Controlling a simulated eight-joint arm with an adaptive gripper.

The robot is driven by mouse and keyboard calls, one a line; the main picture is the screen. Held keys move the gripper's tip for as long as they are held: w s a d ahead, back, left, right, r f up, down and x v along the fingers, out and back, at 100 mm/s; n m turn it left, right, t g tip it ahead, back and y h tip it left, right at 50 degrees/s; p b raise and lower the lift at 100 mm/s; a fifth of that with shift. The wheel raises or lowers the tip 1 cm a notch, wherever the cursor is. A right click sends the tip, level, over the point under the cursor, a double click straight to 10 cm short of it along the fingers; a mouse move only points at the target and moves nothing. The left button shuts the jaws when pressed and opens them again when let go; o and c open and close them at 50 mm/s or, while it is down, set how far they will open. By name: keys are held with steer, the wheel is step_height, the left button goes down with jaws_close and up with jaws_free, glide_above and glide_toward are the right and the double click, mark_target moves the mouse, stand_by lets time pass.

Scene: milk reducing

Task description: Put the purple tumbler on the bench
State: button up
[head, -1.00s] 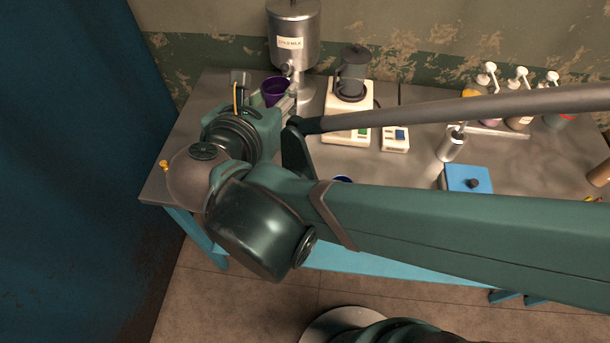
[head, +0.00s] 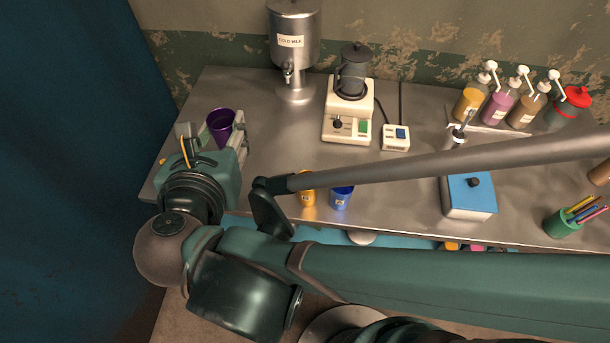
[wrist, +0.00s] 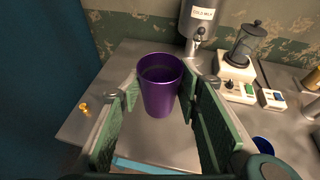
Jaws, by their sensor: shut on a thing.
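The purple tumbler (head: 219,124) is upright at the left part of the steel bench (head: 265,160). It also shows in the middle of the wrist view (wrist: 160,90). My gripper (head: 212,138) is shut on the tumbler, with one green finger on each side of it in the wrist view (wrist: 160,97). The tumbler's base is over the bench top; I cannot tell whether it touches the metal. In the head view my gripper hides the tumbler's lower part.
The cold milk dispenser (head: 293,45) stands at the back, right of the tumbler. A blender on a cream base (head: 347,112) is further right. A yellow cup (head: 307,196) and a blue cup (head: 341,198) stand near the front edge.

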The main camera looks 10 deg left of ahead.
step_height(320, 180, down, 9)
stand_by(0.6)
stand_by(0.3)
steer(key=shift+f+b, duration=1.2)
steer(key=shift+f, duration=1.65)
steer(key=shift+f+b, duration=0.85)
steer(key=shift+f, duration=1.2)
steer(key=shift+f, duration=0.15)
steer(key=o, duration=0.9)
steer(key=shift+o, duration=0.2)
steer(key=shift+s+r, duration=0.1)
steer(key=shift+r, duration=0.1)
